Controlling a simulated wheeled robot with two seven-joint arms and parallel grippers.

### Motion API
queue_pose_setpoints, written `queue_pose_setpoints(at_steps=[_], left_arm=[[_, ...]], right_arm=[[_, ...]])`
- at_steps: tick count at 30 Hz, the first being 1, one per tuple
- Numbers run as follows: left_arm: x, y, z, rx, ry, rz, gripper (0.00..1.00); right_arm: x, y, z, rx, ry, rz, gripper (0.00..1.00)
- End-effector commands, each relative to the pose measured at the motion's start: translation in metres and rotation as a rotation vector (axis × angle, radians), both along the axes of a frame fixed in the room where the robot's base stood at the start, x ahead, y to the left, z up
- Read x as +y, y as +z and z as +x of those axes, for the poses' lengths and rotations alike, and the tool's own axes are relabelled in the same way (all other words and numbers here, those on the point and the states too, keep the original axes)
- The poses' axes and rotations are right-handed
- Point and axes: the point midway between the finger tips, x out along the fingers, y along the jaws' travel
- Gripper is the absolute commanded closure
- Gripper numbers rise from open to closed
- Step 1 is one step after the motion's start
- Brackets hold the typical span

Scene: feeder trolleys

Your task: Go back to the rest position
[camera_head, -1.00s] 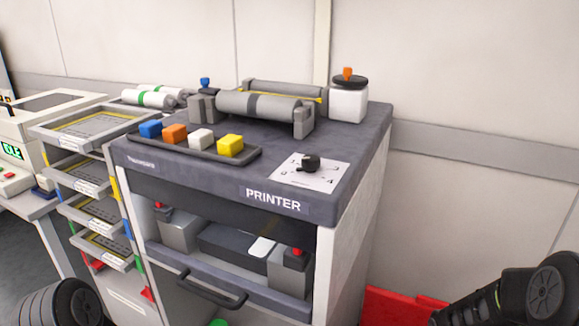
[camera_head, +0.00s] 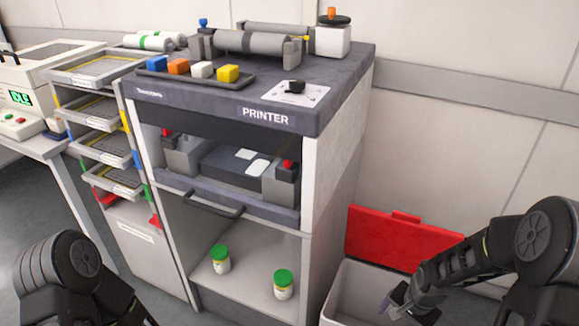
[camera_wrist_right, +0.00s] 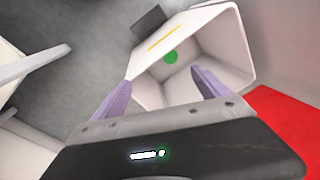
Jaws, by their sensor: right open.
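My right gripper (camera_head: 397,303) hangs at the lower right of the head view, over the white bin (camera_head: 341,292) beside the printer cabinet (camera_head: 336,165). In the right wrist view its two purple fingers (camera_wrist_right: 158,88) are apart with nothing between them. Beyond the fingers is an open white box-like container (camera_wrist_right: 208,38) with a green spot (camera_wrist_right: 171,57) inside. My left arm shows at the lower left of the head view, but its gripper is out of frame.
A red panel (camera_head: 398,238) stands behind the bin. Two green-lidded jars (camera_head: 221,259) (camera_head: 284,284) stand on the cabinet's lower shelf. A tray with coloured blocks (camera_head: 150,73) lies on top. A tray rack (camera_head: 107,152) stands left of the cabinet.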

Motion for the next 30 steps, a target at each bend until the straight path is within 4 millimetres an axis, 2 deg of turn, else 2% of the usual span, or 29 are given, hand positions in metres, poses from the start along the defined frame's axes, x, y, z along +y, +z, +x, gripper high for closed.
queue_pose_setpoints(at_steps=[4,6,10,15,18,23,25,30], left_arm=[[0.000,0.000,0.000,0.000,0.000,0.000,0.64],[0.000,0.000,0.000,0.000,0.000,0.000,0.64],[0.000,0.000,0.000,0.000,0.000,0.000,0.64],[0.000,0.000,0.000,0.000,0.000,0.000,0.64],[0.000,0.000,0.000,0.000,0.000,0.000,0.64],[0.000,0.000,0.000,0.000,0.000,0.000,0.64],[0.000,0.028,0.000,0.001,0.001,0.000,0.64],[0.000,0.072,0.000,0.000,0.001,-0.001,0.64]], right_arm=[[0.033,-0.014,0.008,-0.075,0.184,0.013,0.14],[0.056,-0.026,0.008,-0.110,0.290,0.020,0.14],[0.110,-0.055,-0.008,-0.166,0.502,0.041,0.14],[0.179,-0.090,-0.058,-0.185,0.708,0.090,0.14],[0.210,-0.104,-0.093,-0.160,0.757,0.139,0.14],[0.248,-0.119,-0.150,-0.070,0.777,0.247,0.14],[0.246,-0.092,-0.148,-0.070,0.770,0.244,0.14],[0.246,-0.048,-0.148,-0.070,0.769,0.244,0.14]])
